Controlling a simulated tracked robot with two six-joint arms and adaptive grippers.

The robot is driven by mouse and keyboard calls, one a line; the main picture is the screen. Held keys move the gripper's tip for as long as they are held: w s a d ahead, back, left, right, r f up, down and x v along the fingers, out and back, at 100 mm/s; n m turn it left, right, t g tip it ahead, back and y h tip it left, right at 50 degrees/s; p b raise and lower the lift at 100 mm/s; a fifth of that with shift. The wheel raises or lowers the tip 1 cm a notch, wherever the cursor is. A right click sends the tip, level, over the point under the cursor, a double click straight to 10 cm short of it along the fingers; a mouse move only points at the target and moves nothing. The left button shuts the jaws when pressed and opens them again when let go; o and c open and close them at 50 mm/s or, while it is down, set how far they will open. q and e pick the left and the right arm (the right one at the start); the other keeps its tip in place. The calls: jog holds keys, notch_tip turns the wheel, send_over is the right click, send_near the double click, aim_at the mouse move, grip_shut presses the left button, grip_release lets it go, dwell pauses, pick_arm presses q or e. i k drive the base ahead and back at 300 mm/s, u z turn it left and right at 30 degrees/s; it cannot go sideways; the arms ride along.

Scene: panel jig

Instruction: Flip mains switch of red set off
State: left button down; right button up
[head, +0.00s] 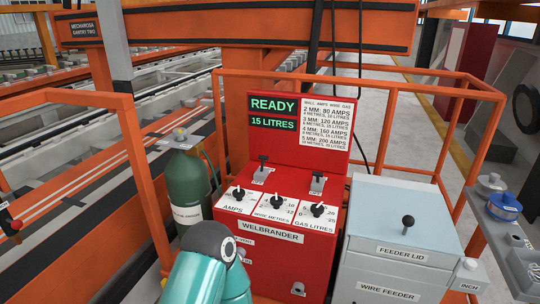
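The red set (290,245), marked WELBRANDER, stands upright in the middle of the head view. Its raised back panel has a display (273,113) reading READY and 15 LITRES. Two lever switches stand on its upper deck, a left one (262,162) and a right one (318,179). Three black knobs sit below, for amps (238,193), wire (276,201) and gas litres (317,209). Neither gripper shows; a teal link of mine covers the set's lower left.
A green gas cylinder (188,188) stands close left of the set. A grey wire feeder (398,240) with a black lid knob stands close right. Orange rails (345,78) surround them. A grey shelf (500,235) with small items is at far right.

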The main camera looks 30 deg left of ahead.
aim_at(263, 158)
jog(key=z, duration=0.7)
jog(key=k, duration=1.25)
jog(key=u, duration=0.7)
jog(key=i, duration=1)
jog(key=u, duration=0.05)
